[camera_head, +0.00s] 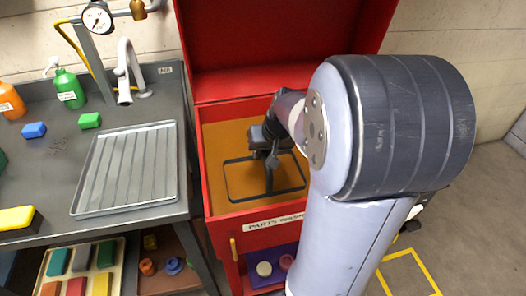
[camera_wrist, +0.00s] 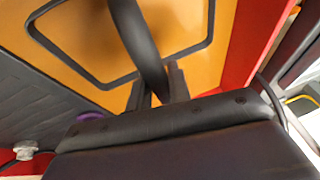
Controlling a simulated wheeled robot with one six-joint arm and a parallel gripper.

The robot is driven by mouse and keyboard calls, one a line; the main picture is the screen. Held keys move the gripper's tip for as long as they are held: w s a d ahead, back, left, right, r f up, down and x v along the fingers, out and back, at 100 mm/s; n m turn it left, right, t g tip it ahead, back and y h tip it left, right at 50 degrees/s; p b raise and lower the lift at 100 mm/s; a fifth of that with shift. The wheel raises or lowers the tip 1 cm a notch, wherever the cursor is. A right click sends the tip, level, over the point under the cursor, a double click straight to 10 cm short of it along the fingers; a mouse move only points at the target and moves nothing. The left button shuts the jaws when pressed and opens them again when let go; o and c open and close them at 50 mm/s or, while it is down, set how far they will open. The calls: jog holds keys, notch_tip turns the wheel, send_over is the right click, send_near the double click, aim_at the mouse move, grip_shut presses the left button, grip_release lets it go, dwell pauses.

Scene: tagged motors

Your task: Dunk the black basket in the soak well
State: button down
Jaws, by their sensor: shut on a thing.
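The soak well is the red parts washer (camera_head: 203,160) with its lid raised, filled with orange-brown liquid (camera_head: 222,135). The black basket (camera_head: 262,200) is down in the well. Its rim shows as a dark outline in the liquid, and the liquid's colour fills the area inside it. In the wrist view its rim (camera_wrist: 95,80) and arched handle (camera_wrist: 135,35) show. My gripper (camera_head: 270,168) reaches down over the well and is shut on the handle; its fingers also show in the wrist view (camera_wrist: 158,88). The basket's contents and lower part are hidden.
A grey bench with a ribbed drain tray (camera_head: 128,172), a tap (camera_head: 128,70) and green (camera_head: 68,90) and orange (camera_head: 10,102) bottles stands left of the washer. The raised red lid (camera_head: 270,40) stands behind the well. Shelves with coloured blocks are below the bench.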

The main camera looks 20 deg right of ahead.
notch_tip(320, 180, down, 3)
jog(key=b, duration=0.3)
jog(key=shift+f+b, duration=0.15)
jog(key=shift+b, duration=0.2)
dwell(3.2)
notch_tip(320, 180, up, 22)
jog(key=p, duration=1.7)
dwell(0.6)
dwell(0.8)
